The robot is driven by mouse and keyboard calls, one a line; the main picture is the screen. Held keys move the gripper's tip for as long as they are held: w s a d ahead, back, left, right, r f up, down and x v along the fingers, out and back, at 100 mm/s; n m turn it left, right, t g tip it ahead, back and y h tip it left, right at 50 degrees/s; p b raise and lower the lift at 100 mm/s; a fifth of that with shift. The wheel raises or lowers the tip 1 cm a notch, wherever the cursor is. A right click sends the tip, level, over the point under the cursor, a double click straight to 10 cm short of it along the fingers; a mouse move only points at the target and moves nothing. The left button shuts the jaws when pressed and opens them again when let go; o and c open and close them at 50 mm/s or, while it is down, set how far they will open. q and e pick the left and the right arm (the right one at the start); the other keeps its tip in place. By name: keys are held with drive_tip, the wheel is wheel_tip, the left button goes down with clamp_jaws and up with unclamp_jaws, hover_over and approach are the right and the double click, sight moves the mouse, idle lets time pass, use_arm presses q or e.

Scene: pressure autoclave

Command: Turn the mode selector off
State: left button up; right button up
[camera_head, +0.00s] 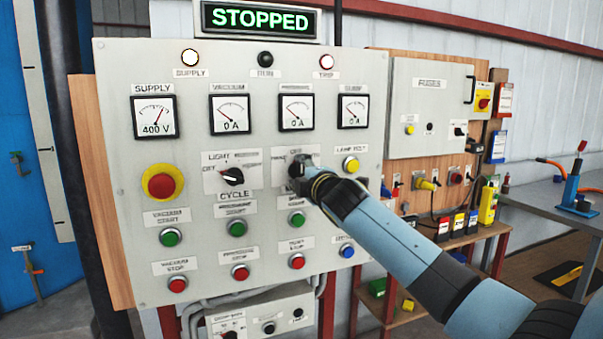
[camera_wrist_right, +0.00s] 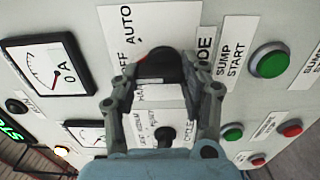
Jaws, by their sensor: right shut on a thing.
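The mode selector's black knob (camera_wrist_right: 163,66) sits on a white plate with AUTO, OFF and HAND lettering, partly covered by my fingers in the right wrist view. A MODE label (camera_wrist_right: 205,60) stands beside it. My right gripper (camera_wrist_right: 165,76) is shut on this knob, a finger on each side. In the head view my right gripper (camera_head: 306,175) reaches the control panel (camera_head: 350,255) from the lower right and hides most of the selector. Which way the knob points I cannot tell. My left gripper is in neither view.
The cycle selector (camera_head: 232,176) is just left of the gripper. A red emergency button (camera_head: 162,183) is further left. Green buttons (camera_head: 297,218) and red buttons (camera_head: 297,261) lie below, with meters (camera_head: 296,112) above. The display (camera_head: 261,19) reads STOPPED.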

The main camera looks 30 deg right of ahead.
drive_tip(key=o, duration=1.2)
drive_tip(key=shift+c, duration=0.2)
drive_tip(key=v, duration=1.2)
